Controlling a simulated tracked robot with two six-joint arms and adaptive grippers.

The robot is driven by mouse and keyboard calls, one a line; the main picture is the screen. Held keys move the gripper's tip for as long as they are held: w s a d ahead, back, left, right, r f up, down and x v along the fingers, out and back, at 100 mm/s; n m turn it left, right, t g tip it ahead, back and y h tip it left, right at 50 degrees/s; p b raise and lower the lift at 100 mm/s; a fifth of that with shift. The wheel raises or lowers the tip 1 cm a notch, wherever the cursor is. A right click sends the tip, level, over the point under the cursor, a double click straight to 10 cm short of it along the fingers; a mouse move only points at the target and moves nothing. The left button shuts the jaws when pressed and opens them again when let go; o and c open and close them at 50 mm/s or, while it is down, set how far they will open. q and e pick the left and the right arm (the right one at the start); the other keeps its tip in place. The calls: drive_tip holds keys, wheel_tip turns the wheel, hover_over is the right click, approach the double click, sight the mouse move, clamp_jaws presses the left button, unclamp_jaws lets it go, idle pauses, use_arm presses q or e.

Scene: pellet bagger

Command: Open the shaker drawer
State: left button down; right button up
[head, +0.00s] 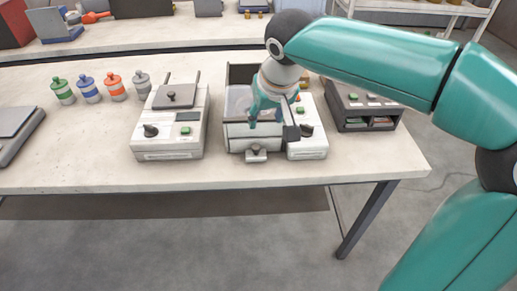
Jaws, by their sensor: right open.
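The shaker (311,146) is a white machine near the right part of the table, with a dark knob and green button on its right side. Its drawer (236,143) is at the left of its front, with a grey handle (256,154) sticking out at the bottom. My right gripper (271,124) is open and hangs over the shaker, pointing down, above and behind the handle. It appears apart from the handle. It hides part of the shaker's top. I cannot tell whether the drawer is fully shut. My left gripper is not in view.
A white machine with a dark lid (170,143) stands left of the shaker. A dark grey unit (367,127) stands close on its right. Several capped bottles (115,87) stand further left. The table front before the shaker is clear.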

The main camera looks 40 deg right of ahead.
sight(257, 148)
drive_tip(key=x, duration=1.6)
drive_tip(key=shift+f, duration=0.35)
